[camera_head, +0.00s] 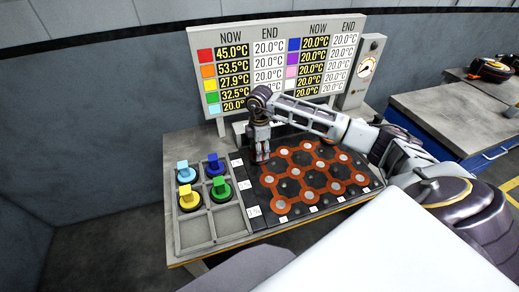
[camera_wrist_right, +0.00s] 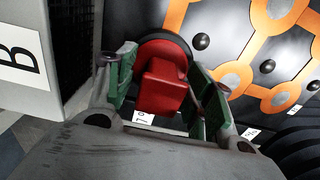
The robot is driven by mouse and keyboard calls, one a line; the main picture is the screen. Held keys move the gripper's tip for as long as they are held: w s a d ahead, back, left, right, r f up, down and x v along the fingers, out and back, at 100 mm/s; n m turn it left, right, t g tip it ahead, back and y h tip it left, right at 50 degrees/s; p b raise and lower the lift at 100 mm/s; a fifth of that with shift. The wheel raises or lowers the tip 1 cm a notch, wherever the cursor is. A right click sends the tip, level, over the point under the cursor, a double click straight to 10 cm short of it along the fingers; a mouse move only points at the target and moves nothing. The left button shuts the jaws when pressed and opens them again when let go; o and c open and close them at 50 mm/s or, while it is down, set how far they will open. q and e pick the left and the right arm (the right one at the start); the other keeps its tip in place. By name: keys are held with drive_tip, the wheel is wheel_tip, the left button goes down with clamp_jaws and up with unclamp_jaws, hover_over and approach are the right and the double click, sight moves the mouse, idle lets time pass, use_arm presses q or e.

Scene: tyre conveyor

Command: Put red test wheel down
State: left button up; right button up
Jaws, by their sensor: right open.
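The red test wheel (camera_wrist_right: 165,85), with a block-shaped red handle, shows between the fingers of my right gripper (camera_wrist_right: 165,92) in the right wrist view. The gripper is open, with one green-padded finger on each side of the handle. In the head view my right gripper (camera_head: 261,157) points down at the back left corner of the dark board with orange hexagon lines (camera_head: 310,178). A little red shows between its fingers there. The wheel appears to rest on the dark surface; its underside is hidden. My left gripper is not in view.
A grey tray (camera_head: 228,219) at the left holds light blue (camera_head: 186,173), dark blue (camera_head: 214,166), yellow (camera_head: 189,198) and green (camera_head: 220,189) wheels; its front compartments are empty. A temperature display (camera_head: 277,62) and a gauge box (camera_head: 362,72) stand behind. White labels line the board's edge.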

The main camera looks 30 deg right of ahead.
wheel_tip(320, 180, up, 10)
drive_tip(key=shift+r+b, duration=0.1)
drive_tip(key=shift+b, duration=0.65)
drive_tip(key=shift+r, duration=0.95)
drive_tip(key=shift+r, duration=0.1)
